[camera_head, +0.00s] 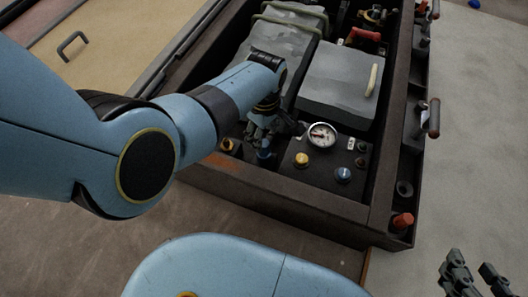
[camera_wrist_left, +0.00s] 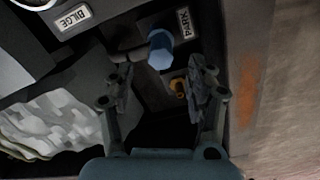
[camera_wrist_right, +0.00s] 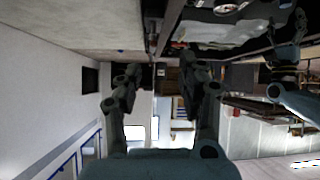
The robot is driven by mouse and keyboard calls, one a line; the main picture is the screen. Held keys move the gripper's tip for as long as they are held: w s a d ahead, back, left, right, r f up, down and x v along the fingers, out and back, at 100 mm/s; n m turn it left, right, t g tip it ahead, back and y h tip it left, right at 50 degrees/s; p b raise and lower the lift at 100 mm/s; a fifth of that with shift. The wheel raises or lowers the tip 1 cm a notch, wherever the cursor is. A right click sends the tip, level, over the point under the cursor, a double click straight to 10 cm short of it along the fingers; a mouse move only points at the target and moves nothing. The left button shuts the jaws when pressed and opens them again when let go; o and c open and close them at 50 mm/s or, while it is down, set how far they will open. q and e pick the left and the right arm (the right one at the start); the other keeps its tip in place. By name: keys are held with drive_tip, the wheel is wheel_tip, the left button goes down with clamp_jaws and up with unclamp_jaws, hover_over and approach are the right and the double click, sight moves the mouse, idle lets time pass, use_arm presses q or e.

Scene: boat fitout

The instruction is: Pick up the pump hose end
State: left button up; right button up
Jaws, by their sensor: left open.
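In the head view the blue piece (camera_head: 265,154) sits low in the dark box, under my left gripper (camera_head: 264,128). A dark hose-like part seems to run beside it, but its link is unclear. My left gripper also shows in the left wrist view (camera_wrist_left: 161,80), fingers apart on either side, not closed on it. My right gripper (camera_head: 475,277) is open and empty, away from the box; it also shows in the right wrist view (camera_wrist_right: 160,82).
A panel with a gauge (camera_head: 322,135), a yellow knob (camera_head: 302,160) and a blue knob (camera_head: 343,174) lies right of my left gripper. A grey lidded box (camera_head: 340,85) stands behind. The dark box's front wall (camera_head: 290,195) is close.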

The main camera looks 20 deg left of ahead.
sight(264, 143)
use_arm(q)
drive_tip(key=shift+f, duration=0.3)
use_arm(e)
drive_tip(key=shift+s+f+t, duration=0.1)
drive_tip(key=shift+s+t, duration=0.05)
drive_tip(key=shift+t, duration=0.15)
use_arm(q)
drive_tip(key=shift+f, duration=0.15)
drive_tip(key=shift+s+f+b, duration=0.1)
drive_tip(key=shift+f+b, duration=0.6)
drive_tip(key=shift+b, duration=0.1)
drive_tip(key=shift+a+f+b, duration=0.1)
drive_tip(key=shift+f+b, duration=0.55)
wheel_tip(264, 143, down, 2)
drive_tip(key=shift+b, duration=0.8)
clamp_jaws()
use_arm(e)
drive_tip(key=w+a+r+n+t+y, duration=0.1)
drive_tip(key=w+r+t, duration=0.4)
drive_tip(key=r, duration=0.6)
drive_tip(key=w+a+r+n+t+y, duration=0.1)
drive_tip(key=w+r+t+y, duration=0.1)
drive_tip(key=w+r+t, duration=0.4)
wheel_tip(264, 143, up, 5)
drive_tip(key=shift+a+f+n+t, duration=0.1)
drive_tip(key=shift+a+n+t, duration=0.2)
drive_tip(key=shift+a+t, duration=0.1)
